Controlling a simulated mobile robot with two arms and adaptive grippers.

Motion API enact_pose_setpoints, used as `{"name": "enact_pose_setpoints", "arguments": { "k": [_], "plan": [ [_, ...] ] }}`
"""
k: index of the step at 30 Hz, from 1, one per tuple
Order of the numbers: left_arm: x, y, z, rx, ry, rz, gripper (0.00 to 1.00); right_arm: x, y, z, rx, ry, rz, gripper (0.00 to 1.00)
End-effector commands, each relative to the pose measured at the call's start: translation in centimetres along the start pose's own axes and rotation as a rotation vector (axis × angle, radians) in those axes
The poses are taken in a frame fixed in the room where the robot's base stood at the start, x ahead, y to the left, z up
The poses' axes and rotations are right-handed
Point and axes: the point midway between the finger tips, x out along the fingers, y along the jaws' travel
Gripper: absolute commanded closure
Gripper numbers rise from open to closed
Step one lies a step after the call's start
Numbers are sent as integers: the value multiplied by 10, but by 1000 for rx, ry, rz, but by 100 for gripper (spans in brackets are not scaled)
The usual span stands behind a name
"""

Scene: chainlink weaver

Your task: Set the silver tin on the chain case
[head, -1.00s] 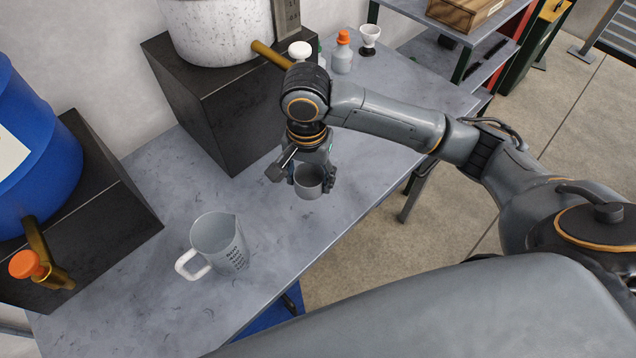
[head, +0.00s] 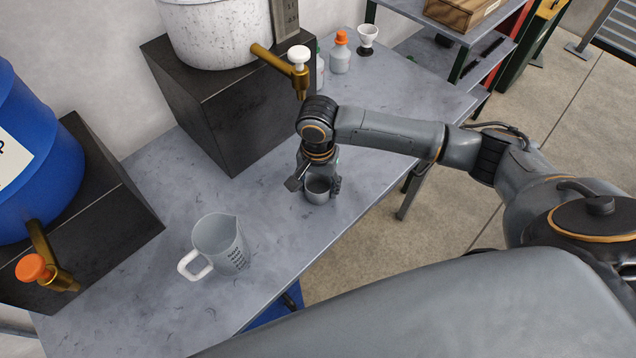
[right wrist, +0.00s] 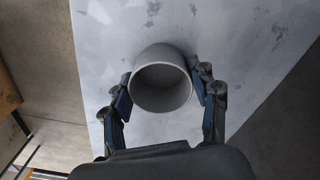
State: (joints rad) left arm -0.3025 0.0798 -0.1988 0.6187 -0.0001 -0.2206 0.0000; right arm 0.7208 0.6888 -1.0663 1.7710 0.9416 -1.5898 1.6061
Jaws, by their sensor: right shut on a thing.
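The silver tin (head: 317,194) is a small, grey, open-topped cup above or on the worktable near its front edge; I cannot tell whether it touches the surface. My right gripper (head: 320,184) is shut on it. In the right wrist view the tin (right wrist: 162,87) is between the two fingers of the gripper (right wrist: 165,97), its open mouth toward the camera, and it looks empty. I cannot make out a chain case in either view. My left gripper is not in view.
The grey worktable (head: 290,250) holds a clear measuring jug (head: 220,243) to the left. Behind stand a dark block (head: 215,115) under a speckled vessel (head: 215,35) with a brass tap, and a blue drum (head: 40,150) on another block. Small bottles (head: 340,55) stand at the back.

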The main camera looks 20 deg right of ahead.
Motion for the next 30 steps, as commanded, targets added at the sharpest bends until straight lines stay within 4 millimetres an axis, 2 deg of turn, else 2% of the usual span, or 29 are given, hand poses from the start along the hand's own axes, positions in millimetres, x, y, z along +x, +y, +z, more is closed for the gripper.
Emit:
{"name": "enact_pose_setpoints", "arguments": {
  "k": [2, 3, 5, 6, 16, 19, 23, 30],
  "plan": [
    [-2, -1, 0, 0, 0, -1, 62, 2, 0, 0, 0, -2, 1, 73],
    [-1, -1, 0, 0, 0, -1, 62, 2, 0, 0, 0, -1, 1, 32],
    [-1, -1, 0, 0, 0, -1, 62, 2, 0, 0, 0, -1, 1, 20],
    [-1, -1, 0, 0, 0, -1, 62, 2, 0, 0, 0, -1, 1, 18],
    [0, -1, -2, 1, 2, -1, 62, 1, 0, 0, 0, 0, 0, 18],
    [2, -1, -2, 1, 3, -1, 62, -7, -1, 0, 0, 1, -1, 18],
    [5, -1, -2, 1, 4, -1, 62, -28, -1, 0, -2, 2, -4, 18],
    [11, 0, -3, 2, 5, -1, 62, -81, -1, 0, -1, 2, -4, 18]
  ]
}}
